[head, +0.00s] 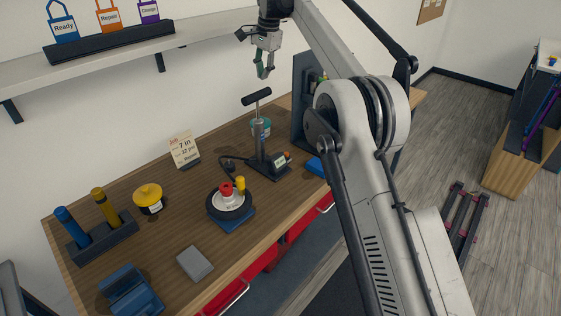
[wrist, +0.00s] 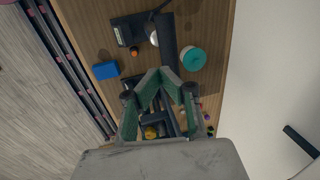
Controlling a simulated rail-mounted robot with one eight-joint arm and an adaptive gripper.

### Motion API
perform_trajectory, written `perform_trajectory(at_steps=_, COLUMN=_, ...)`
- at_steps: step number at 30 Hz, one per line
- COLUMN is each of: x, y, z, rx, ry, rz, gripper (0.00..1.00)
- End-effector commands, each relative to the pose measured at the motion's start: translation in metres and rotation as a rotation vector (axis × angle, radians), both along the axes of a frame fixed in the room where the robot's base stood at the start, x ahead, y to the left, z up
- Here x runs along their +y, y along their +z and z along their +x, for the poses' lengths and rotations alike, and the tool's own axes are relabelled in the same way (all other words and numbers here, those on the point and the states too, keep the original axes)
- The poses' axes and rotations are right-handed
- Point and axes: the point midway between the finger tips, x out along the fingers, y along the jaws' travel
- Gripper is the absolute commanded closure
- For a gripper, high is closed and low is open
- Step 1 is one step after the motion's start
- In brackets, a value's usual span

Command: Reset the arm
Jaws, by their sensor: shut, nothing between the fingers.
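My gripper (head: 265,72) hangs at the end of my raised arm, above the back of the wooden workbench (head: 150,222). It points down and its green-lined fingers are shut with nothing between them. In the wrist view the fingertips (wrist: 160,74) meet over the bench, apart from everything on it. Below the gripper in the head view stands a black upright pump (head: 260,130) with a T-handle and a small display on its base. The gripper touches nothing that I can see.
A teal-lidded jar (wrist: 193,58) and a blue block (wrist: 106,70) lie below the gripper. A dark upright panel (head: 305,105) stands close to its right. A wall shelf (head: 110,58) with tags is at the left. A wheel (head: 229,206) and a yellow pot (head: 149,200) sit on the bench.

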Motion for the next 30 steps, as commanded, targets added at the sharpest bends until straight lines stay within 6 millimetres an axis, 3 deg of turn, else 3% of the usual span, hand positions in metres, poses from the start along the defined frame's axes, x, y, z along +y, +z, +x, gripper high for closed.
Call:
perform_trajectory(at_steps=17, x=-0.003, y=0.003, z=-0.001, rx=-0.004, ry=0.002, rz=-0.001, gripper=1.0)
perform_trajectory(at_steps=23, x=-0.028, y=0.023, z=-0.01, rx=-0.039, ry=0.034, rz=-0.005, gripper=1.0)
perform_trajectory(at_steps=30, x=-0.073, y=0.052, z=-0.037, rx=-0.102, ry=0.091, rz=-0.02, gripper=1.0)
